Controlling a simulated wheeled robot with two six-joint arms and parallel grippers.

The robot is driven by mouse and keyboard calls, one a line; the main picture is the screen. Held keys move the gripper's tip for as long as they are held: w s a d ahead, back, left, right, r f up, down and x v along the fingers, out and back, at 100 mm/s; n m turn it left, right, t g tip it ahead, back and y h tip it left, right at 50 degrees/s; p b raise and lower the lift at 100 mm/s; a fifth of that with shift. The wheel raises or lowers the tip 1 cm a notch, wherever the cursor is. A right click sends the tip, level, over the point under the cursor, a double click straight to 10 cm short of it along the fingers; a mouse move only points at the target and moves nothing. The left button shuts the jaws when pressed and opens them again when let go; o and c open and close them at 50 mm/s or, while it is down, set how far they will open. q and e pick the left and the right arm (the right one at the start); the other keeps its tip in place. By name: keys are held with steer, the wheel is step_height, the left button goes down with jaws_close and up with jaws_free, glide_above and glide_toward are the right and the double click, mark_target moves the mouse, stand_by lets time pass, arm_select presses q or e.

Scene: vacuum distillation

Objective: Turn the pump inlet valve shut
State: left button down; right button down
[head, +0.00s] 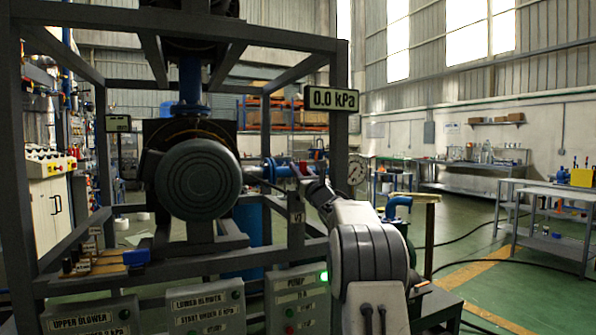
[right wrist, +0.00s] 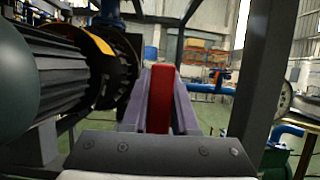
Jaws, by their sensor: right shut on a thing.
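The pump inlet valve's red handle (right wrist: 161,100) stands upright between the two grey fingers of my right gripper (right wrist: 162,78) in the right wrist view. The fingers are shut on it, one on each side. In the head view my right gripper (head: 309,179) reaches in beside the frame post, and only a small bit of red shows near its tip. The blue pipe with flanges (head: 277,170) runs toward that spot. The valve body is mostly hidden by my arm and the post. My left gripper is not in view.
A grey steel frame (head: 294,204) surrounds the pump motor (head: 199,179), close left of my right arm. A display (head: 332,99) reads 0.0 kPa, above a round gauge (head: 357,170). Labelled control boxes (head: 207,309) stand low in front. Open floor lies to the right.

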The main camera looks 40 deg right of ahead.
steer(key=shift+f, duration=0.2)
steer(key=c, duration=0.7)
jaws_free()
steer(key=shift+a, duration=0.1)
steer(key=shift+c, duration=0.2)
steer(key=shift+o, duration=0.3)
steer(key=shift+r, duration=0.1)
steer(key=b+v, duration=0.3)
steer(key=v, duration=0.7)
steer(key=shift+s+b, duration=0.2)
steer(key=shift+b, duration=0.2)
